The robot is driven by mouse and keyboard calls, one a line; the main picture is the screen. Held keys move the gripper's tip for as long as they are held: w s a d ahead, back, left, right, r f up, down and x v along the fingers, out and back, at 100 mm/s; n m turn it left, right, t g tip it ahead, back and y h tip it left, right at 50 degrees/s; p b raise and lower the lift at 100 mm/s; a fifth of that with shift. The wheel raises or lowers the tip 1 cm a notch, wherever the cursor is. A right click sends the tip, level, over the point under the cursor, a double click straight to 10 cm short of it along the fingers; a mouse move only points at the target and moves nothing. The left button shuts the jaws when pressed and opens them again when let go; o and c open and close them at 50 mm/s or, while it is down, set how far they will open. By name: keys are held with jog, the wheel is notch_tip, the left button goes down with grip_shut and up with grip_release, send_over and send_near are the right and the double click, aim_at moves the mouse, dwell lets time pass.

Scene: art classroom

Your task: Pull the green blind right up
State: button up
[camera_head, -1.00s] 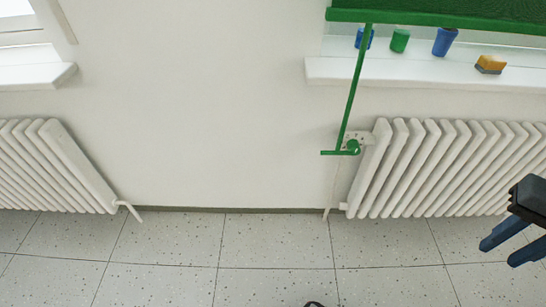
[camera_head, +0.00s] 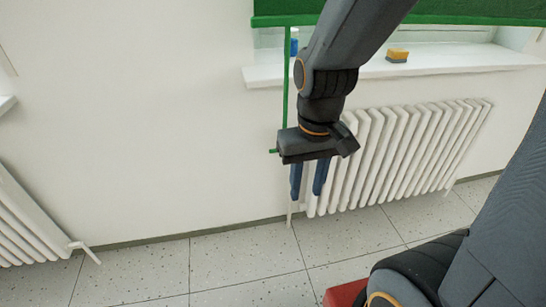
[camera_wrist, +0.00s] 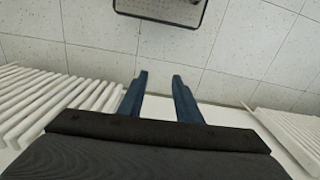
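The green blind (camera_head: 440,12) hangs across the window at the top right of the head view, its bottom bar above the sill. A thin green rod (camera_head: 286,80) hangs down from its left end. The rod's lower end is mostly hidden behind my gripper; only a short green piece (camera_head: 273,151) shows at the left. My gripper (camera_head: 307,196) points down in front of it, its two blue fingers apart. In the wrist view my gripper (camera_wrist: 160,75) is open, with only floor visible between the fingers. I cannot tell whether it touches the rod.
A white radiator (camera_head: 400,150) stands under the sill (camera_head: 450,64), close behind and right of my gripper. A yellow-brown block (camera_head: 397,55) and a blue cup (camera_head: 294,40) are on the sill. Another radiator (camera_head: 30,225) is at the left. The wall between them is bare.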

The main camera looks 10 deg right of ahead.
jog(key=a+f+n+y+b, duration=0.1)
jog(key=a+f+n+b, duration=0.2)
jog(key=a+f+b, duration=0.9)
jog(key=a+f+n+y+b, duration=0.15)
jog(key=a+f+b, duration=0.45)
jog(key=f+b, duration=1.05)
jog(key=n+t+h+b, duration=0.35)
jog(key=n+h, duration=0.25)
jog(key=h, duration=1.1)
send_near(269, 152)
jog(key=d+f, duration=0.3)
jog(key=d, duration=0.2)
jog(key=shift+w+d+r+m+t+h+p, duration=0.2)
jog(key=shift+w+d+r+t, duration=0.1)
jog(key=shift+w+d, duration=0.15)
jog(key=shift+w+d+r+m+t+h+p, duration=0.15)
jog(key=shift+w+d+r+t, duration=0.15)
jog(key=shift+d, duration=0.2)
jog(key=b+x, duration=0.2)
jog(key=x, duration=0.6)
jog(key=shift+w+d+f+b, duration=0.15)
jog(key=shift+d+f+b, duration=0.1)
jog(key=shift+f+b, duration=0.1)
jog(key=shift+r, duration=0.1)
grip_shut()
